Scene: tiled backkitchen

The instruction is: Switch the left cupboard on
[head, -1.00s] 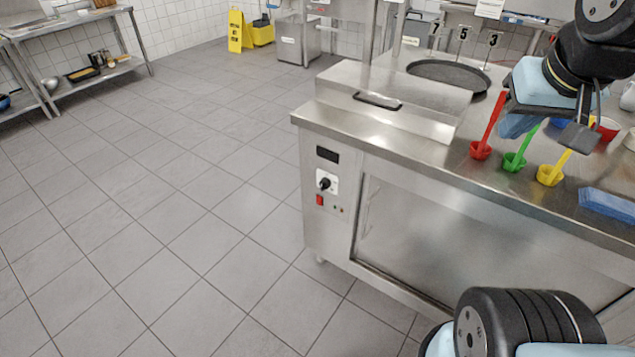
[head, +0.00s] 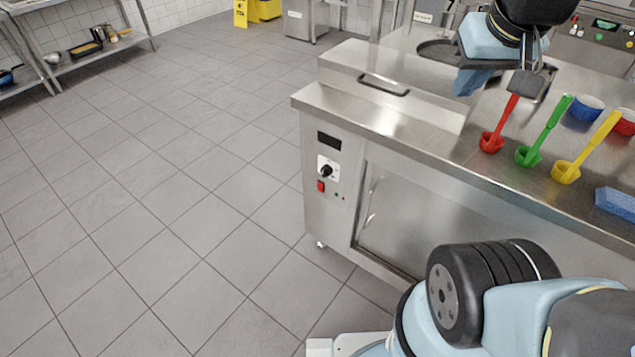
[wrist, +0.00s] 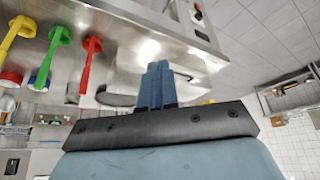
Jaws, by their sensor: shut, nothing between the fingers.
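The steel cupboard (head: 375,216) stands right of centre in the head view, its door shut. At the left end of its front is a panel with a dark display (head: 329,141), a black knob (head: 326,170) and a red switch (head: 320,186). The red switch also shows small at the top of the wrist view (wrist: 197,15). I cannot tell the switch's position. My gripper (head: 467,85) is above the counter, right of and higher than the panel, touching nothing visible. Its blue fingers are together and empty in the wrist view (wrist: 158,66).
A lidded steel box with a handle (head: 384,85) is at the counter's left. The tiled floor at left is clear.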

